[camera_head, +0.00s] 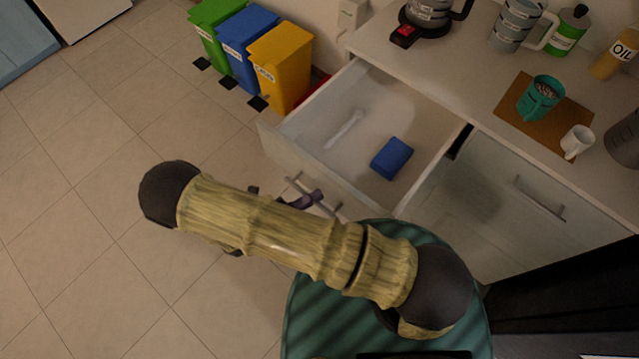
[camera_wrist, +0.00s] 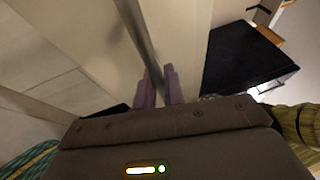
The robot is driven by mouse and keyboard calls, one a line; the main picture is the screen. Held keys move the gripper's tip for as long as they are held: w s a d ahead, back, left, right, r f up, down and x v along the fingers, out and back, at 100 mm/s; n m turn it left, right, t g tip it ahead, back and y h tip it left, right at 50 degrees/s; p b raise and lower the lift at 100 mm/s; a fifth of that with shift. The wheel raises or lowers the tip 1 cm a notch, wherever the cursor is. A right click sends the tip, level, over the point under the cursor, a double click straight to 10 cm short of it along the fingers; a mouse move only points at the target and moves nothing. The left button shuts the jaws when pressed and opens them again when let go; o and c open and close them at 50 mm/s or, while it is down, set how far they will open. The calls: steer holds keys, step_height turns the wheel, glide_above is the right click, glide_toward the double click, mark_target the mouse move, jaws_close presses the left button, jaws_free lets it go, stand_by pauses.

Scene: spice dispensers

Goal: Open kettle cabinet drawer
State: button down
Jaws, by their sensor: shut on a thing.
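The cabinet drawer (camera_head: 271,131) stands pulled out from the white cabinet under the kettle, with its inside showing. A blue block-like thing (camera_head: 391,158) and a pale utensil (camera_head: 344,129) lie in it. The drawer's bar handle (camera_head: 294,183) is on its front face. My gripper (camera_head: 309,198) is at this handle, partly hidden behind my arm in the head view. In the wrist view, the purple fingers of my gripper (camera_wrist: 160,85) are closed around the handle bar (camera_wrist: 136,38). The kettle (camera_head: 428,14) stands on the counter above, cut off by the frame's top edge.
Green, blue and yellow bins (camera_head: 281,68) stand on the floor beyond the drawer. The counter (camera_head: 450,70) bears a teal cup (camera_head: 541,97) and white mug (camera_head: 577,141) on a brown board, plus bottles. A closed cabinet front (camera_head: 510,205) is to the right. Tiled floor at left is clear.

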steer(key=shift+s+a, duration=0.4)
steer(key=shift+s, duration=0.05)
steer(key=c, duration=1.5)
jaws_free()
steer(key=b+v, duration=0.3)
steer(key=v, duration=1.4)
steer(key=shift+f, duration=0.15)
steer(key=shift+s+a, duration=0.1)
